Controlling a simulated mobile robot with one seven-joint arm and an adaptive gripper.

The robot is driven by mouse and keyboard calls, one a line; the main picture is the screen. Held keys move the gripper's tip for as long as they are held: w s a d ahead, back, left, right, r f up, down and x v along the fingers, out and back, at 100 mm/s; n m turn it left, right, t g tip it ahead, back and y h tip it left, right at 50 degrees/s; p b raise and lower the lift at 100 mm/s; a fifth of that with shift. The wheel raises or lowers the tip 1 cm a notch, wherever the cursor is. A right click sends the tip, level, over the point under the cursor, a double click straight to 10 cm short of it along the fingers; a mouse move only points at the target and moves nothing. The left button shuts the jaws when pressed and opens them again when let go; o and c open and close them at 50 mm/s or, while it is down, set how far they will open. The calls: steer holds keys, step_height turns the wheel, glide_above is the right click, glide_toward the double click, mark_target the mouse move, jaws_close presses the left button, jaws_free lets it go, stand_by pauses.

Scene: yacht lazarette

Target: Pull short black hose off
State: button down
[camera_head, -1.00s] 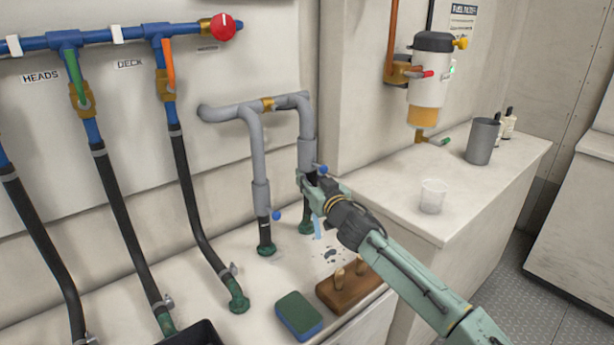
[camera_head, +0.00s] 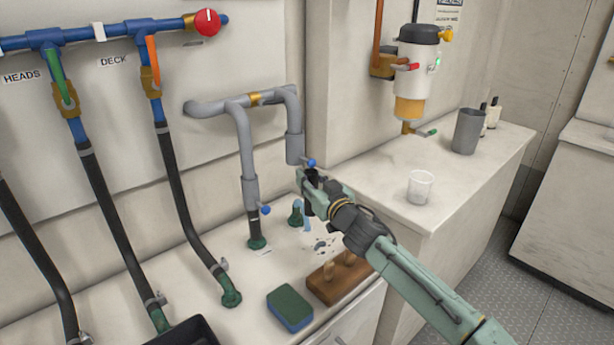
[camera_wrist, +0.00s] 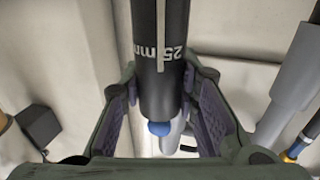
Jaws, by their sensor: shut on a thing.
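My gripper (camera_head: 313,186) is shut around the short black hose (camera_wrist: 165,45), which is marked "25 mm" in the wrist view. A blue knob (camera_wrist: 160,128) shows at the hose's end between my fingers. In the head view the hose is mostly hidden by my gripper. The hose is to the right of a green fitting (camera_head: 296,214) on the bench, whose top is bare. The grey pipe (camera_head: 294,148) above ends open near my gripper; whether the hose touches it I cannot tell. Blue water shows by the fitting, with dark drops on the bench.
A second grey pipe leg (camera_head: 247,150) with a blue-knobbed clamp (camera_head: 265,210) stands close on the left. A sponge (camera_head: 290,308) and a wooden block (camera_head: 337,280) lie in front.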

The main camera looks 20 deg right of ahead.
steer(key=shift+s+d, duration=0.25)
steer(key=shift+s, duration=0.4)
steer(key=shift+s+d, duration=0.2)
steer(key=shift+s, duration=0.45)
